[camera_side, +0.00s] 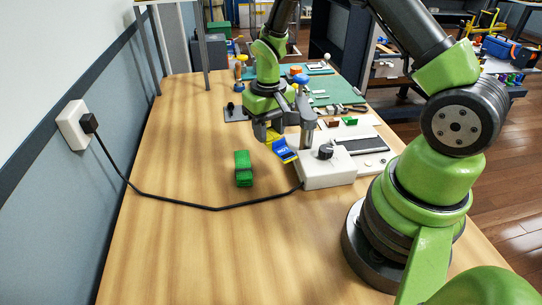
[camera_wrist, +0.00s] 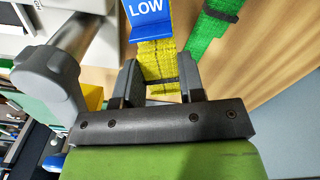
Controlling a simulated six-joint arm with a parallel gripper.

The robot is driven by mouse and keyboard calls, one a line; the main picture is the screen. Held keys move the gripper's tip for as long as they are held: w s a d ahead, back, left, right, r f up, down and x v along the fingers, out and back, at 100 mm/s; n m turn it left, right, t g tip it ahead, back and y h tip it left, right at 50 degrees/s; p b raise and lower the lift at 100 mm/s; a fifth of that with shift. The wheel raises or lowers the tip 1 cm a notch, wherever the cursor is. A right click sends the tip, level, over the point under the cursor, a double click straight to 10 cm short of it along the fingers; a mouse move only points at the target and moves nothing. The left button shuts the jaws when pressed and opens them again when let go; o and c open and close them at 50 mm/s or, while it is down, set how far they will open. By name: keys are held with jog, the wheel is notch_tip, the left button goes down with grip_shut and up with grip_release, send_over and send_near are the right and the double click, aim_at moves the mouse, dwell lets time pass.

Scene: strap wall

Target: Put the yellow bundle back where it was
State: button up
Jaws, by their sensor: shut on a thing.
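My gripper (camera_side: 283,136) is shut on the yellow bundle (camera_side: 273,136), a folded strap with a dark band, low over the table left of the white box. In the wrist view the yellow bundle (camera_wrist: 158,62) sits between the two dark fingers of my gripper (camera_wrist: 159,84). A blue tag (camera_side: 284,151) marked "LOW" is on it, and the tag also shows in the wrist view (camera_wrist: 148,10). I cannot tell whether the bundle touches the table. A green bundle (camera_side: 243,168) lies on the table to the left, apart from it; it also shows in the wrist view (camera_wrist: 208,30).
A white box (camera_side: 325,174) with a black knob stands right of my gripper. Its black cable (camera_side: 216,209) runs across the table to a wall socket (camera_side: 73,125). Green mats (camera_side: 335,92) and small items lie behind.

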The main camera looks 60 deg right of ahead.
aim_at(269, 162)
jog(key=shift+f, duration=3.2)
jog(key=shift+f, duration=0.1)
jog(key=o, duration=0.9)
